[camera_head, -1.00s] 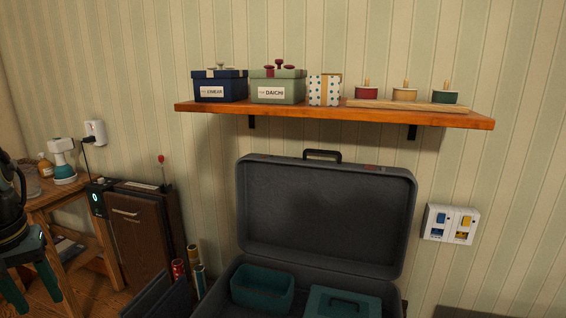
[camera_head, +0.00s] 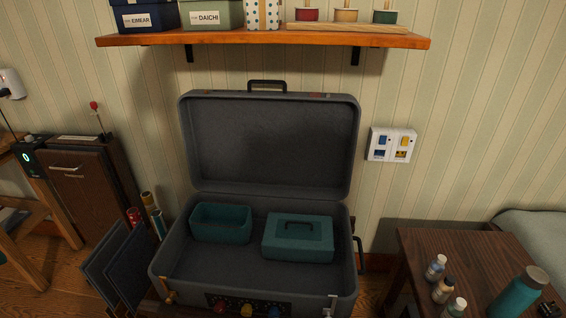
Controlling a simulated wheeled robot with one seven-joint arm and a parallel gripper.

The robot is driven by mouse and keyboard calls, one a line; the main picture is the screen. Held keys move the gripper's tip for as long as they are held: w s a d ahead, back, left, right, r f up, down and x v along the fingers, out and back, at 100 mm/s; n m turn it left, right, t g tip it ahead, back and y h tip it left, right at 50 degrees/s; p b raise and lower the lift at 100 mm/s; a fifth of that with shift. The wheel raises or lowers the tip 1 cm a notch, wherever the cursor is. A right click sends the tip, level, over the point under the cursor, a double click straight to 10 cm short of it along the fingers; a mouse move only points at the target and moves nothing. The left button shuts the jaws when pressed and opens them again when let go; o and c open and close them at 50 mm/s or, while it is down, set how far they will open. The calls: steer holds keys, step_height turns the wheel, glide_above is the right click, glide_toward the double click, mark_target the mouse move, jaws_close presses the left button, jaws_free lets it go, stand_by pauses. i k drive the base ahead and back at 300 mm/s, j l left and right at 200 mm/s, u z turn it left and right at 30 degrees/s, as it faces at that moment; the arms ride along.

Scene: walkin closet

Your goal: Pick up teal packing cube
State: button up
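A teal packing cube (camera_head: 298,240) with a lid and a dark handle on top lies inside the open grey suitcase (camera_head: 172,268), in the right part of its base. An open-topped teal box (camera_head: 221,225) sits to its left in the same suitcase, apart from the cube. The suitcase lid stands upright behind them. My gripper does not show in the current view.
A wooden shelf (camera_head: 260,39) with gift boxes hangs above the suitcase. A dark wooden table (camera_head: 420,250) with small bottles and a teal bottle (camera_head: 517,292) stands at the right. Dark panels (camera_head: 120,262) and a brown cabinet (camera_head: 95,180) stand at the left.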

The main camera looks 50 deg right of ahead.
mark_target(288, 237)
steer(key=z, duration=1.2)
steer(key=j+z, duration=0.15)
steer(key=z, duration=0.25)
steer(key=k+j+z, duration=0.15)
steer(key=z, duration=0.25)
steer(key=k+j+z, duration=0.1)
steer(key=z, duration=0.3)
steer(key=l+u, duration=0.25)
steer(key=l, duration=0.4)
steer(key=l+u, duration=0.25)
steer(key=l, duration=0.4)
steer(key=i+j+u, duration=0.1)
steer(key=j, duration=0.25)
steer(key=i+j, duration=0.15)
steer(key=j, duration=0.2)
steer(key=i+j+u, duration=0.15)
steer(key=j, duration=0.2)
steer(key=i+j+u, duration=0.1)
steer(key=j, duration=0.2)
